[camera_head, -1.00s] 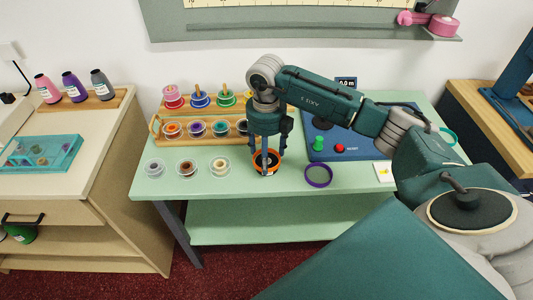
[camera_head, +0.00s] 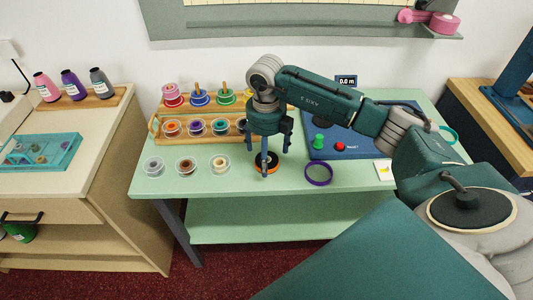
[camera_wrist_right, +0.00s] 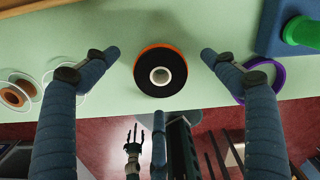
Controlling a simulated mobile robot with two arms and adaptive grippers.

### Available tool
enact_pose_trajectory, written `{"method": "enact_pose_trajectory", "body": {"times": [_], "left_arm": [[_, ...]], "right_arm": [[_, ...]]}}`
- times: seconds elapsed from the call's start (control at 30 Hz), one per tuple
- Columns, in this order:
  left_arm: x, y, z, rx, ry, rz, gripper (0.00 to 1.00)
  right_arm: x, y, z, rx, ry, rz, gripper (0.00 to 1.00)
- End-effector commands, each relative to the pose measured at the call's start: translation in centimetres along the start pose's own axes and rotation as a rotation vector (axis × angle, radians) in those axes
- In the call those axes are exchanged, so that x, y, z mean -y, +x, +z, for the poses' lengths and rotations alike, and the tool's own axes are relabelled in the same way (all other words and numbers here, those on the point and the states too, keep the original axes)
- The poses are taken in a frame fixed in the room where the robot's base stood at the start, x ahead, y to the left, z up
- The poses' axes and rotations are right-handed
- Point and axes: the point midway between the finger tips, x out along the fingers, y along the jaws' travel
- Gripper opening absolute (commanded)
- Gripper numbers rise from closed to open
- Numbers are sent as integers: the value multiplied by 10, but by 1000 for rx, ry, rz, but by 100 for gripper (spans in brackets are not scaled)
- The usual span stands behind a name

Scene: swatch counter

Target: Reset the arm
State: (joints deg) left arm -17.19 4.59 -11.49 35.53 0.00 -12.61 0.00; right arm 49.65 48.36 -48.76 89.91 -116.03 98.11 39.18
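My right arm reaches in from the right in the head view. Its gripper (camera_head: 268,150) points down over the front of the green counter (camera_head: 240,178). A black spool with an orange rim (camera_head: 267,163) lies on the counter under it, partly hidden by a finger. In the right wrist view, the gripper (camera_wrist_right: 160,54) is open, with its fingertips well apart on either side of the spool (camera_wrist_right: 160,86) and clear gaps to it. The gripper holds nothing.
A wooden rack (camera_head: 180,138) of colored spools stands behind left, with several clear-rimmed spools in front. Right are a purple ring (camera_head: 318,174), a blue board (camera_head: 352,152) with a green knob (camera_head: 319,140) and red button (camera_head: 340,146), and a white card (camera_head: 384,169).

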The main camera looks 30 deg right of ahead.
Motion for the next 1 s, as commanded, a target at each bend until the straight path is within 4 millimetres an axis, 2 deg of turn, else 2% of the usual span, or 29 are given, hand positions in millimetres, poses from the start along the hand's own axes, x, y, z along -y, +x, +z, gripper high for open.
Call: {"method": "enact_pose_trajectory", "body": {"times": [0.63,1.0], "left_arm": [[0,-1,0,0,0,0,72],[0,-25,-2,0,-1,0,72]], "right_arm": [[0,-2,0,0,0,0,86],[0,-36,1,2,0,0,86]]}}
